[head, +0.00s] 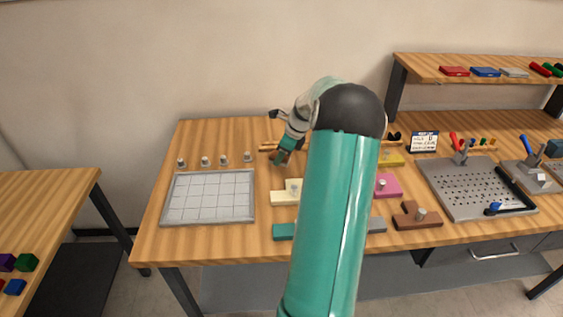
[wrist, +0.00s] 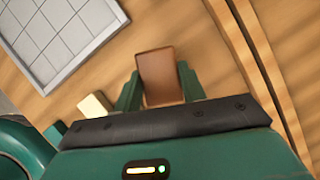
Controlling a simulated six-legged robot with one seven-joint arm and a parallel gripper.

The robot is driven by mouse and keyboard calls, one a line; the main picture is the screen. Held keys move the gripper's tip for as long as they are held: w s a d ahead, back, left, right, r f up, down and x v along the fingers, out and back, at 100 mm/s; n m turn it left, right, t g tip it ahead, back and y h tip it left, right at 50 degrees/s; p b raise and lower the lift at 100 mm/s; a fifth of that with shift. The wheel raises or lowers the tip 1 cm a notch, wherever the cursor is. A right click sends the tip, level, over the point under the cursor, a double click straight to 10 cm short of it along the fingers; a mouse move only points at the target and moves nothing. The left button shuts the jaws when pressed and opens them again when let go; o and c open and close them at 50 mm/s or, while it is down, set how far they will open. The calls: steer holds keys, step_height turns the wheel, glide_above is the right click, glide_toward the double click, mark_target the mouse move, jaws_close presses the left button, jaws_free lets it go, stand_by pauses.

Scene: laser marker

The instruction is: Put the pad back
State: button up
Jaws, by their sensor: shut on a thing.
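My gripper (wrist: 160,88) is shut on a brown rectangular block (wrist: 160,72), probably the pad, in the wrist view. The green fingers press its two sides and its far end sticks out past them. In the head view my gripper (head: 283,158) is over the back middle of the wooden table, right of the grey gridded tray (head: 208,197). The held block is small and hard to make out there. The tray also shows at the upper left of the wrist view (wrist: 62,37), apart from the block. Its visible cells look empty.
Several small metal knobs (head: 206,161) stand behind the tray. Right of it are knobbed pieces: cream (head: 283,198), pink (head: 387,187), brown (head: 417,220), with a teal piece (head: 284,231) in front. A perforated grey plate (head: 470,190) lies farther right. My arm hides part of the table.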

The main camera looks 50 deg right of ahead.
steer(key=shift+w+d+f, duration=0.15)
steer(key=shift+d+f, duration=0.05)
steer(key=shift+f, duration=1.55)
steer(key=shift+f, duration=0.2)
steer(key=o, duration=1)
